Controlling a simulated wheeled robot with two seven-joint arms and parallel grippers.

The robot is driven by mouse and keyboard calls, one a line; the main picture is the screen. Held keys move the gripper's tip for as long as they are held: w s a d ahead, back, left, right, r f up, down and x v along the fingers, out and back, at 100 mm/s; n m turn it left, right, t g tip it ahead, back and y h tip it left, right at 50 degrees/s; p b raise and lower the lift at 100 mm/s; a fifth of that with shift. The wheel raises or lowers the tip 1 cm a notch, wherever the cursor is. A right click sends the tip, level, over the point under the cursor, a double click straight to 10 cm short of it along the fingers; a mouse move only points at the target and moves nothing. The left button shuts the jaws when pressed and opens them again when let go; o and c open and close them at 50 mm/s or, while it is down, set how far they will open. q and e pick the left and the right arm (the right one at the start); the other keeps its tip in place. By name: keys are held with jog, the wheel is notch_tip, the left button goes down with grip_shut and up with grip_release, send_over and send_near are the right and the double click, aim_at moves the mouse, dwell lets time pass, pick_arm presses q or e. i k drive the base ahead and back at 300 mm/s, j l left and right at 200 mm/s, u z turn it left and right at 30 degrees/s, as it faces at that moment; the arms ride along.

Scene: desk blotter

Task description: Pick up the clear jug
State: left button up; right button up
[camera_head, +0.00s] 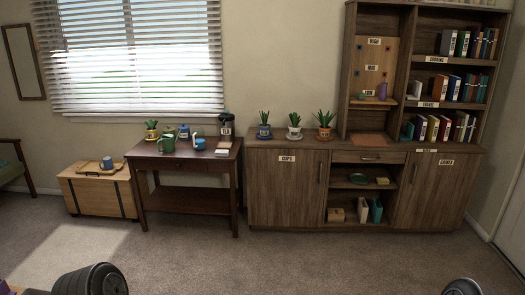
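I cannot make out a clear jug for certain in the head view. A dark wooden side table (190,202) stands under the window with several small vessels on it. Among them are a green jug-like vessel (167,144), a teal vessel (184,132) and a blue cup (200,144). A dark appliance with a label (226,128) stands at the table's back right. All are too small to tell whether any is see-through. Dark rounded parts of my arms show at the bottom left and bottom right edges, but neither gripper is in view.
A wooden chest (97,194) with a tray and blue mug (107,162) stands left of the table. A long cabinet (285,190) with potted plants and bookshelves stands to the right. The carpet (270,265) in front is clear.

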aim_at(199, 135)
jog(key=i+z, duration=0.15)
jog(key=i, duration=0.4)
jog(key=i+z, duration=0.15)
jog(key=i, duration=0.45)
jog(key=i+z, duration=0.15)
jog(key=i, duration=0.4)
jog(key=i+j+z, duration=0.15)
jog(key=i, duration=0.4)
jog(key=i+l+u, duration=0.15)
jog(key=i, duration=0.3)
jog(key=i+u, duration=0.2)
jog(key=i, duration=0.25)
jog(key=i+l+u, duration=0.15)
jog(key=i, duration=0.25)
jog(key=i+l+u, duration=0.65)
jog(key=i+l, duration=0.1)
